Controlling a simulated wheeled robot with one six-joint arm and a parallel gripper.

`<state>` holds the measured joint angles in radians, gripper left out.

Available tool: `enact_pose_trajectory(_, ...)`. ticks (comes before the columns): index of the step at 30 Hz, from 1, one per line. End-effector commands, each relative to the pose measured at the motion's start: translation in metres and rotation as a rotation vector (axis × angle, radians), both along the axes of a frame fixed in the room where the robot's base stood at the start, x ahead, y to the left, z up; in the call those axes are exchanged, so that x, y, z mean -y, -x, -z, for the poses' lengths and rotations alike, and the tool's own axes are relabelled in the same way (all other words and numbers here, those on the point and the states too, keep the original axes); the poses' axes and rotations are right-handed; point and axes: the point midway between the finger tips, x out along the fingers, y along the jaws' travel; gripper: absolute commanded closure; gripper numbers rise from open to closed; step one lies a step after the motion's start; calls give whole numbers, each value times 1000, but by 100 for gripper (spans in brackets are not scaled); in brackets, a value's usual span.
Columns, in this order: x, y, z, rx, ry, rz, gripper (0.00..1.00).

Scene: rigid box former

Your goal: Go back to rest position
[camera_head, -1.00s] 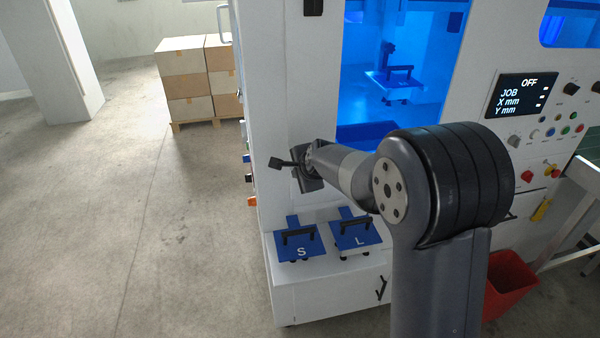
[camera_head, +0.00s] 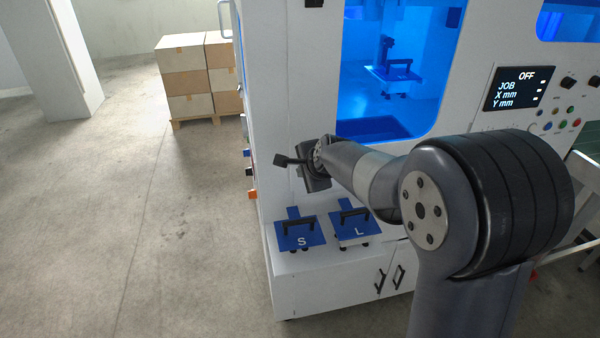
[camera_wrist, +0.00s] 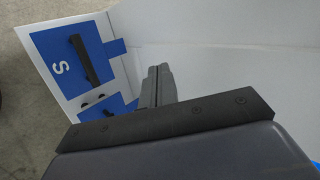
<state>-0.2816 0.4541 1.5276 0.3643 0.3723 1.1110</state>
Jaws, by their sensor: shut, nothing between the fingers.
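My gripper (camera_wrist: 158,85) shows in the wrist view with its two fingers together and nothing between them. The gripper is above the ledge with two blue plates. The blue plate marked S (camera_head: 300,238) lies on the left, and the blue plate marked L (camera_head: 356,230) lies beside it on the right. Each has a black handle. The S plate also shows at the left of the wrist view (camera_wrist: 50,65).
The white machine (camera_head: 282,120) has a blue-lit opening with another handled plate (camera_head: 395,75) inside. Its control panel screen (camera_head: 513,90) reads OFF. Stacked boxes (camera_head: 188,80) stand on a pallet at the back left. The concrete floor (camera_head: 110,220) on the left is clear.

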Motion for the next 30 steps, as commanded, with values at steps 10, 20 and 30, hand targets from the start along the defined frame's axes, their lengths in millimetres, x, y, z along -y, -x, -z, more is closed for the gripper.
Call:
enact_pose_trajectory(10, 11, 38, -37, 2, 0, -1, 100)
enact_pose_trajectory(20, 15, 51, -50, -1, 1, -1, 100)
enact_pose_trajectory(30, 14, 50, -49, -2, 0, -1, 100)
